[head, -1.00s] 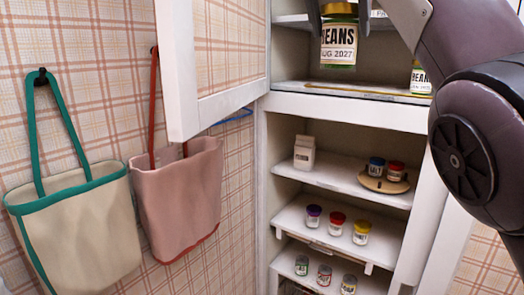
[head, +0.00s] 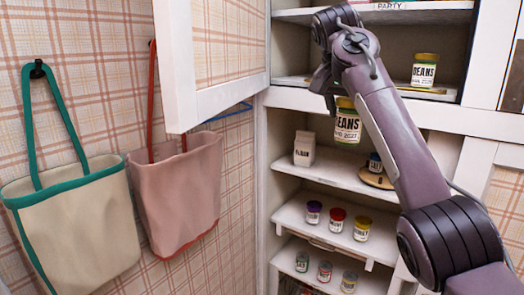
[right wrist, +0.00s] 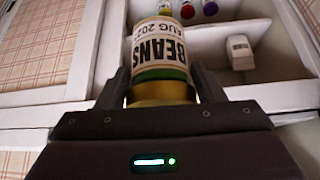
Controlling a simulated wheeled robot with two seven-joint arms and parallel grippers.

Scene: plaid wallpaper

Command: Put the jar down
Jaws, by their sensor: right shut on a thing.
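The jar (head: 347,125) has a yellow lid and a cream label reading BEANS. My right gripper (head: 335,98) is shut on it near the lid and holds it upright in front of the cupboard, at the level of the upper part of the middle opening. In the right wrist view the jar (right wrist: 160,55) appears upside down between the two fingers (right wrist: 160,85). My arm hides part of the shelves behind. My left gripper is in neither view.
Another beans jar (head: 424,70) stands on the upper shelf. The shelf below holds a white carton (head: 304,148) and small jars on a round wooden board (head: 376,180). Small jars (head: 337,219) line a lower shelf. The open cupboard door (head: 210,60) is at left, near two hanging bags (head: 178,190).

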